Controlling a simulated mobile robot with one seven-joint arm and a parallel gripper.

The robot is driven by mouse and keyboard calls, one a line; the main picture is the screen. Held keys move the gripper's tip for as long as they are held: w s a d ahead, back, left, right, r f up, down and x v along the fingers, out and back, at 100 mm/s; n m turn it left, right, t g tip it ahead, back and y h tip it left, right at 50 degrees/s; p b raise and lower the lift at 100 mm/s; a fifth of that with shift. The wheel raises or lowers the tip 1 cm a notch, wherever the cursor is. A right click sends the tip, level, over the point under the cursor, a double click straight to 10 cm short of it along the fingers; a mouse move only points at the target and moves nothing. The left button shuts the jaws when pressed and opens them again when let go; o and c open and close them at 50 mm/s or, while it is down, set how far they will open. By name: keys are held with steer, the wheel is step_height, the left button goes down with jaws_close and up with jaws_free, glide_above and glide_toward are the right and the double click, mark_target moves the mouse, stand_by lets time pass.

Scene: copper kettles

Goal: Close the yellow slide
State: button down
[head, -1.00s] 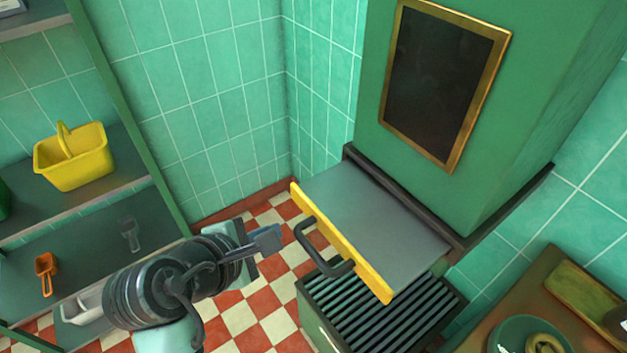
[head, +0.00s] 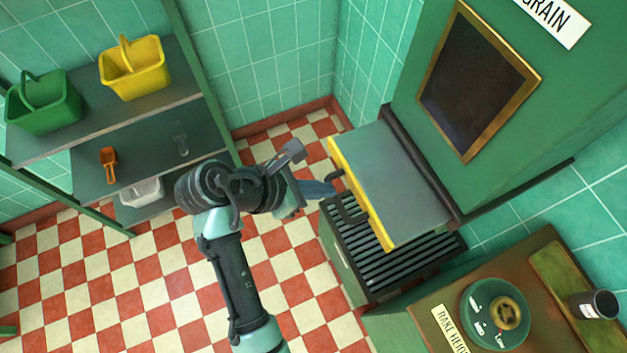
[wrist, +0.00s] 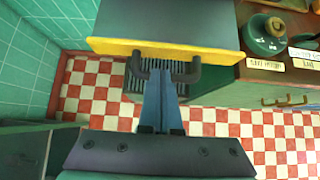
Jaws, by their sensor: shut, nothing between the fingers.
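The yellow slide (head: 360,193) is a grey plate with a yellow front edge and a dark bar handle (head: 346,205). It sticks out from the front of the green grain cabinet (head: 536,90), so it stands open. My gripper (head: 332,188) is shut and empty, its blue-grey fingers close to the handle. In the wrist view the slide's yellow edge (wrist: 205,54) lies straight ahead, and the fingertips of my gripper (wrist: 160,72) lie between the two ends of the handle (wrist: 190,72). I cannot tell whether they touch it.
A slatted grate (head: 385,250) is below the slide. A brown counter (head: 420,305) with a green dial (head: 478,310) stands at lower right. Shelves (head: 75,140) at left hold a green basket (head: 45,108) and a yellow basket (head: 135,75). Checkered floor is free between.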

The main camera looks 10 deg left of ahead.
mark_target(398, 167)
steer(key=x, duration=0.5)
steer(key=shift+w+d, duration=0.1)
steer(key=shift+w, duration=0.05)
steer(key=shift+w+d+p, duration=0.15)
steer(key=shift+d+p, duration=0.1)
steer(key=shift+p, duration=0.1)
steer(key=w+d+p, duration=0.1)
steer(key=w+d, duration=0.1)
steer(key=d, duration=0.1)
steer(key=w+d+p, duration=0.1)
steer(key=w+d, duration=0.1)
steer(key=w+d+p, duration=0.1)
steer(key=w+d, duration=0.1)
steer(key=d, duration=0.1)
steer(key=shift+w+d, duration=0.2)
steer(key=shift+d, duration=0.2)
steer(key=shift+d+r, duration=0.1)
